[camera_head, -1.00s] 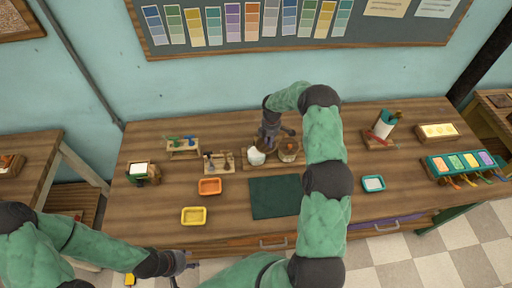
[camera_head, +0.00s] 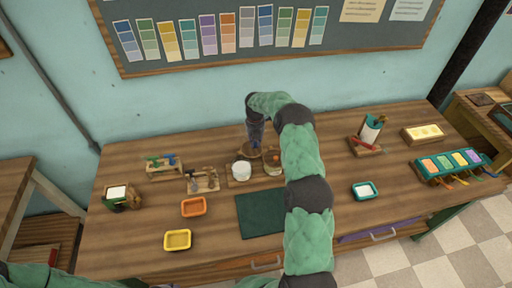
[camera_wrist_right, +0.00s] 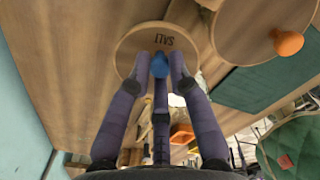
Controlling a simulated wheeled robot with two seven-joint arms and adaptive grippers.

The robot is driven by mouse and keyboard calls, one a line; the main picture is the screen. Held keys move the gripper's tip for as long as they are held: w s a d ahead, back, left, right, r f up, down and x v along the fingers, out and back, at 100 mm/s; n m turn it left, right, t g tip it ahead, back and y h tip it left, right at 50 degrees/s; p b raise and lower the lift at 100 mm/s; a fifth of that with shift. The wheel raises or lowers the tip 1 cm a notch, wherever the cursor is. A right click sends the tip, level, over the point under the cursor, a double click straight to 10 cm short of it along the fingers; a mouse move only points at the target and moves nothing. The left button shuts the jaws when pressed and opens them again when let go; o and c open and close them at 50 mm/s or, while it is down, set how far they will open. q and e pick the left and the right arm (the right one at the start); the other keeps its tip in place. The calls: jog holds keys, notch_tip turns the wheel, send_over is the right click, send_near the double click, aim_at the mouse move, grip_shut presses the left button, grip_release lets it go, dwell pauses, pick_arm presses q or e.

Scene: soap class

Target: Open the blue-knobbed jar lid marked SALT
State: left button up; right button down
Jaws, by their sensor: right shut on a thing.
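The round wooden lid marked SALT (camera_wrist_right: 140,42) fills the top middle of the right wrist view. Its blue knob (camera_wrist_right: 159,68) is between the fingers of my right gripper (camera_wrist_right: 162,60), which is shut on it. In the head view the lid (camera_head: 247,151) hangs below my right gripper, behind and apart from the white jar (camera_head: 241,172). The jar's top is uncovered. A second jar (camera_head: 273,166) stands right of it. Its lid with an orange knob (camera_wrist_right: 288,43) shows in the wrist view. My left gripper is out of view.
A dark green mat (camera_head: 258,215) lies in front of the jars. An orange tray (camera_head: 193,207) and a yellow tray (camera_head: 178,240) lie front left. A small wooden rack with tools (camera_head: 202,182) stands left of the jars. A teal dish (camera_head: 365,190) lies right.

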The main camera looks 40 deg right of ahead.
jog(key=shift+w+d+n+b, duration=0.1)
jog(key=shift+w+n+b, duration=0.4)
jog(key=shift+n, duration=0.4)
jog(key=shift+w, duration=0.15)
jog(key=c, duration=1.1)
grip_release()
jog(key=shift+c, duration=0.2)
notch_tip(320, 180, up, 12)
jog(key=shift+r, duration=0.1)
